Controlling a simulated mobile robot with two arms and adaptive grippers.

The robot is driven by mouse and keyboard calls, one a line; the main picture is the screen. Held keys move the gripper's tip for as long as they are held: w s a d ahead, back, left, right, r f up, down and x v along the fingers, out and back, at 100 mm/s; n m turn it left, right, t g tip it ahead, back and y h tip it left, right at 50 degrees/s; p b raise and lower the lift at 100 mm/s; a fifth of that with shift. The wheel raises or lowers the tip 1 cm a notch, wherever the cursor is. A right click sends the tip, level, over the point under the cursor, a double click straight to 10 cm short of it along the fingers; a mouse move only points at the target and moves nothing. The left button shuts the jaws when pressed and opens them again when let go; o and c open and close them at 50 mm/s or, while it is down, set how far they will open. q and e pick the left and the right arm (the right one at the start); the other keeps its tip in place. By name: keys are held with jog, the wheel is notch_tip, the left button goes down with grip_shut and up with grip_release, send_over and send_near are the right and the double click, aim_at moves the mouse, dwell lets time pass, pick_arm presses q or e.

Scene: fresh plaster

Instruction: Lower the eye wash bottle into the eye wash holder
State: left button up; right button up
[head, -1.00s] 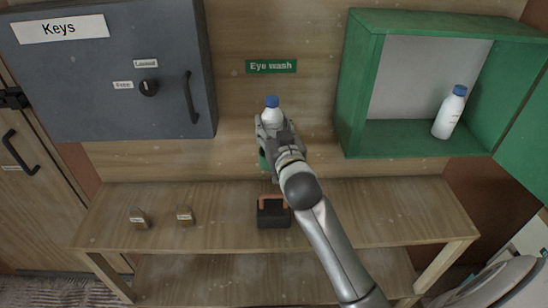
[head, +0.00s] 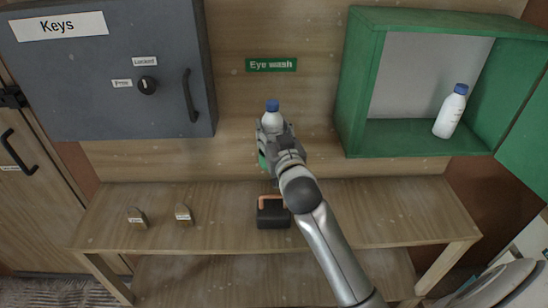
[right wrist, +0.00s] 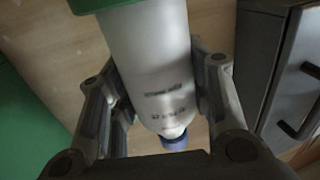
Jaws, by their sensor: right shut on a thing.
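The eye wash bottle (head: 271,122) is white with a blue cap and stands upright, cap up, below the "Eye wash" sign. My right gripper (head: 274,137) is shut around its body; in the right wrist view the bottle (right wrist: 148,65) sits between both fingers (right wrist: 165,90). The green eye wash holder (head: 263,161) on the wall is mostly hidden behind my gripper. In the right wrist view the green holder's edge (right wrist: 100,4) overlaps the bottle's base; I cannot tell how deep the base sits. My left gripper is out of view.
An open green cabinet (head: 352,80) at right holds a second white bottle (head: 450,112). A grey key cabinet (head: 110,90) hangs at left. The bench's right side is clear.

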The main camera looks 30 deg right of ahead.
jog(key=shift+f+b, duration=1.15)
jog(key=shift+f, duration=0.45)
dwell(0.6)
jog(key=o, duration=1.2)
jog(key=shift+o, duration=0.4)
jog(key=shift+f, duration=0.1)
jog(key=v, duration=1.2)
